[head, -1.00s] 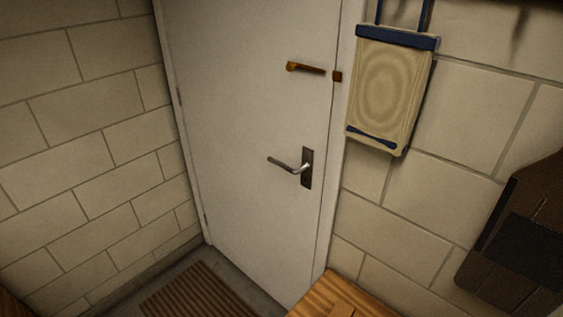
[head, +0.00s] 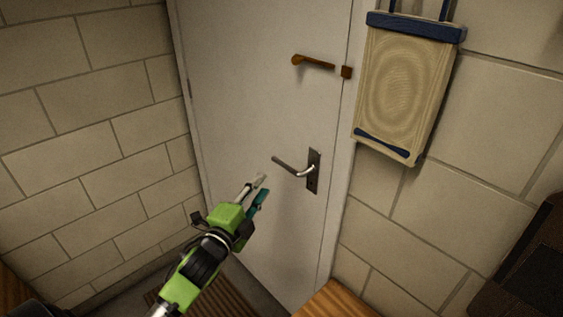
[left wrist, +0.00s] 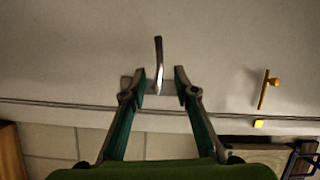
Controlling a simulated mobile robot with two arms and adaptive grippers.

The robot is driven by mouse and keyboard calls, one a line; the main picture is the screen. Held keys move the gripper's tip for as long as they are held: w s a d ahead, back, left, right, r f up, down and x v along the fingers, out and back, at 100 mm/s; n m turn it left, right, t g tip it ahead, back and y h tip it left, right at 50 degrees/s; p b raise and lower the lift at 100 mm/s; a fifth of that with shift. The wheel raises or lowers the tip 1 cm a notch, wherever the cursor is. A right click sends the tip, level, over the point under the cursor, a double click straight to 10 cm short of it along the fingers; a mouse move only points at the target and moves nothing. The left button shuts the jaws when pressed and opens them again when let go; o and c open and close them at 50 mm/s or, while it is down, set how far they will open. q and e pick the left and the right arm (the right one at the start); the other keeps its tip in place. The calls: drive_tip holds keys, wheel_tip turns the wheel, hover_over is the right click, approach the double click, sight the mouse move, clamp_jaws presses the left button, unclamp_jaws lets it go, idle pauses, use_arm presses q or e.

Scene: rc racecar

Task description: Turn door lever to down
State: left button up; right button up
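The metal door lever (head: 293,168) sits on a dark plate on the white door (head: 235,90) in the head view. It points left from the plate, its free end a little higher than its pivot. My left gripper (head: 264,186) is open, below and left of the lever's free end, and looks empty. In the left wrist view the lever (left wrist: 158,65) shows ahead, between the two open fingers (left wrist: 160,82) in the picture; I cannot tell any contact. My right gripper is not in view.
A brown latch (head: 318,63) is on the door above the lever. A wooden board with blue ends (head: 400,85) hangs on the block wall at right. A wooden surface (head: 338,302) stands low by the door's right edge. A ribbed mat (head: 225,292) lies on the floor.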

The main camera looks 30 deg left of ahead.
sight(280, 162)
use_arm(q)
drive_tip(key=shift+w+a+p, duration=0.2)
drive_tip(key=shift+w+p, duration=0.35)
drive_tip(key=shift+w, duration=2.65)
drive_tip(key=shift+w+a+p, duration=0.15)
drive_tip(key=shift+w+p, duration=0.4)
drive_tip(key=shift+w, duration=2.65)
clamp_jaws()
